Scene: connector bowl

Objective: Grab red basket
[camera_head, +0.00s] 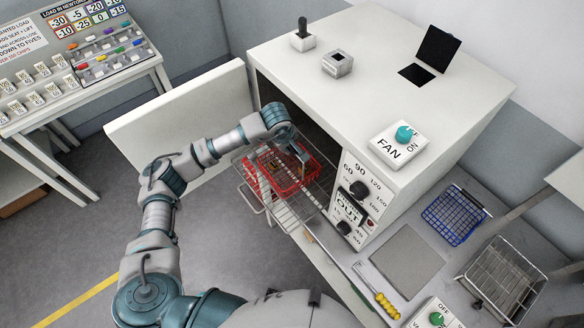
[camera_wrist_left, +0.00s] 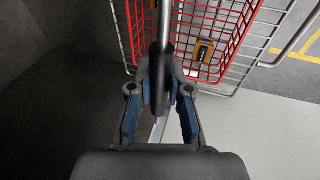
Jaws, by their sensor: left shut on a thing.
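The red basket (camera_head: 290,172) is a wire basket on a pulled-out wire rack (camera_head: 309,200) at the open oven's mouth. It also shows at the top of the left wrist view (camera_wrist_left: 215,30), with a small dark and orange piece (camera_wrist_left: 203,52) inside. My left gripper (camera_head: 303,158) reaches over the basket from the left. In the left wrist view its fingers (camera_wrist_left: 162,65) are closed around a grey bar that runs up over the basket and looks like its handle. The exact contact is partly hidden by the fingers. My right gripper is not in view.
The oven door (camera_head: 180,115) stands open to the left. The oven's control panel (camera_head: 352,200) is close on the right. A blue basket (camera_head: 455,214) and a grey wire basket (camera_head: 503,278) stand on the right counter. The floor at lower left is clear.

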